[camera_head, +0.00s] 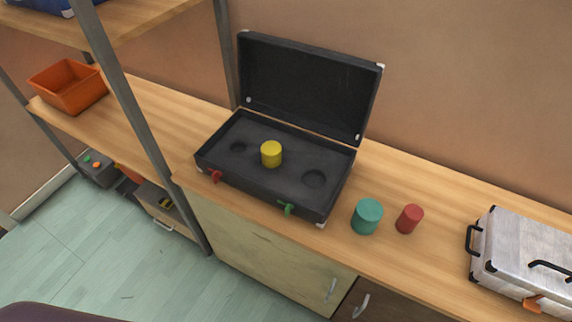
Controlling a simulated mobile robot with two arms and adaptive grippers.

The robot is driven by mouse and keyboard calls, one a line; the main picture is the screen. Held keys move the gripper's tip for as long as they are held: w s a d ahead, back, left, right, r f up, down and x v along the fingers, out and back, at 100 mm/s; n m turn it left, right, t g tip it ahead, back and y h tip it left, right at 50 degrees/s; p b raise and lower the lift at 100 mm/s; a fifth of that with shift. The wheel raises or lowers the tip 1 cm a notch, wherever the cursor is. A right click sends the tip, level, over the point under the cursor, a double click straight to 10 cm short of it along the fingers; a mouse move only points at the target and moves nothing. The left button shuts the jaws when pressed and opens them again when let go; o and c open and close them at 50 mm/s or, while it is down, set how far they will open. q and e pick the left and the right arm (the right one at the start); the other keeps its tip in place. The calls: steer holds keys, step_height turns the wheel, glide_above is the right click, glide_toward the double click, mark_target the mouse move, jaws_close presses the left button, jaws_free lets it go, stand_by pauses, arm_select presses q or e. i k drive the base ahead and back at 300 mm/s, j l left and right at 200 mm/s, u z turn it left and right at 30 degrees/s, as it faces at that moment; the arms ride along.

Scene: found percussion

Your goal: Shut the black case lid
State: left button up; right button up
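The black case (239,177) stands on the wooden counter against the wall. Its lid (308,88) is up, leaning back towards the wall. Inside the case a yellow cylinder (271,154) stands near the middle, with an empty round recess on either side of it. A red latch (216,176) and a green latch (288,208) are on the front edge. A teal cylinder (367,217) and a smaller red cylinder (409,219) stand on the counter to the right of the case. Neither of my grippers is in view.
A silver case (520,258) with black handles lies at the right end of the counter (420,275). An orange bin (68,87) sits on a shelf at the left. A grey metal post (137,125) rises left of the black case.

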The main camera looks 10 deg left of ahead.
mark_target(327, 92)
steer(key=j+z, duration=0.3)
steer(key=z, duration=0.15)
steer(key=j+z, duration=0.7)
steer(key=z, duration=0.2)
